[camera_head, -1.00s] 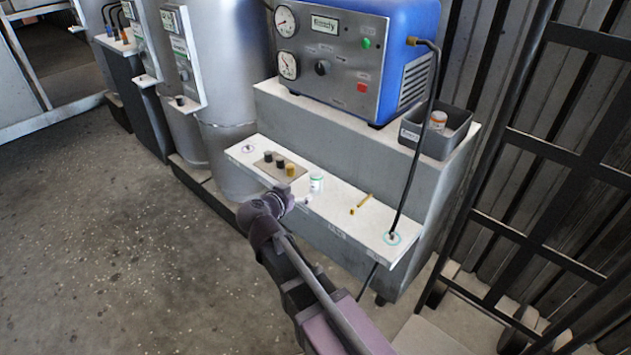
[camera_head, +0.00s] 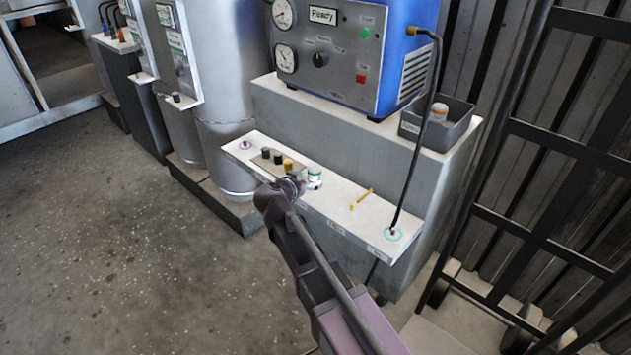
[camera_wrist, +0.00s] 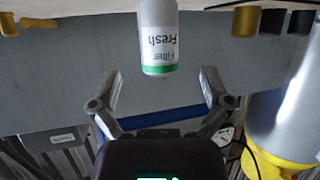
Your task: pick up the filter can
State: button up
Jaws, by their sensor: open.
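The filter can is white with a green band and reads "Filter Fresh". In the head view the filter can (camera_head: 314,177) stands on the white shelf (camera_head: 340,207), partly hidden by my gripper (camera_head: 296,184). In the wrist view the filter can (camera_wrist: 158,38) appears upside down, ahead of and between the two fingers. My gripper (camera_wrist: 158,88) is open and empty, with one finger to each side of the can's line. The can does not appear to touch either finger.
Two black knobs and a yellow one (camera_head: 288,165) sit on a plate just left of the can. A yellow tool (camera_head: 361,199) lies to its right. A dark cable (camera_head: 403,180) drops to a ringed spot. A grey bin (camera_head: 455,135) holds another orange-and-white can.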

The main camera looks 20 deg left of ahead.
aim_at(312, 177)
jog(key=shift+w, duration=0.15)
jog(key=shift+b+x, duration=0.9)
jog(key=shift+x, duration=1.6)
jog(key=shift+d, duration=0.1)
jog(key=c, duration=1.4)
